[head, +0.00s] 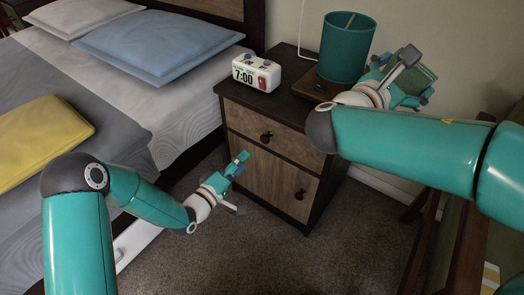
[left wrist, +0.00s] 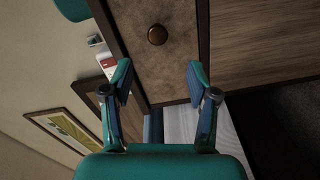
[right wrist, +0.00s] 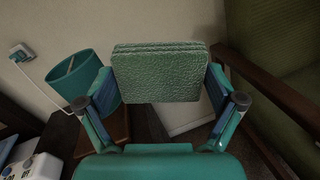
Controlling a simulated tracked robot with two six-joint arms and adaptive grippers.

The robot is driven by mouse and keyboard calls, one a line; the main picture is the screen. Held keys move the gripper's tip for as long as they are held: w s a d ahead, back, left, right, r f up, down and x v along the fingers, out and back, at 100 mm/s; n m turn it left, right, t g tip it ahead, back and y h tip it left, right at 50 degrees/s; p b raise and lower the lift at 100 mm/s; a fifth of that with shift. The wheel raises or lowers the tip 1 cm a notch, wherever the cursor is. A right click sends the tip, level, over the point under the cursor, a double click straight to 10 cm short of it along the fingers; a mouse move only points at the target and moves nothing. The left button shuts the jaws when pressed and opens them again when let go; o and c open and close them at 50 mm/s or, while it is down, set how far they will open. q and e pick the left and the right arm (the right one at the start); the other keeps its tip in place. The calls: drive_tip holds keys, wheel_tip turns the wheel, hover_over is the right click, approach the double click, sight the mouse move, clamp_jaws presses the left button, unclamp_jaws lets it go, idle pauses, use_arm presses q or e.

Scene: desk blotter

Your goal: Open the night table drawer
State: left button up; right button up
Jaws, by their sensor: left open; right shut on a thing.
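The night table (head: 262,108) stands beside the bed with its drawer (head: 243,121) closed. The drawer's dark round knob (head: 267,136) also shows in the left wrist view (left wrist: 157,35). My left gripper (head: 238,165) is open and empty, in front of the night table and lower than the knob in the head view. In the left wrist view its fingers (left wrist: 158,72) are spread, with the knob beyond them and between their lines. My right gripper (head: 402,82) is shut on a green textured book-like block (right wrist: 160,72), held up to the right of the night table.
A lower door (head: 272,170) with its own knob (head: 300,194) is below the drawer. An alarm clock (head: 256,73) and a teal lamp (head: 346,48) stand on top. The bed (head: 150,108) is at left, a green chair (right wrist: 270,55) at right. Carpet (head: 260,255) in front is clear.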

sight(263, 141)
use_arm(q)
drive_tip(key=b+x, duration=0.2)
drive_tip(key=x, duration=0.8)
drive_tip(key=shift+w+d+b, duration=0.25)
drive_tip(key=shift+w+b, duration=0.05)
drive_tip(key=shift+w+d+r, duration=0.1)
drive_tip(key=shift+w+d, duration=0.3)
drive_tip(key=shift+w, duration=0.15)
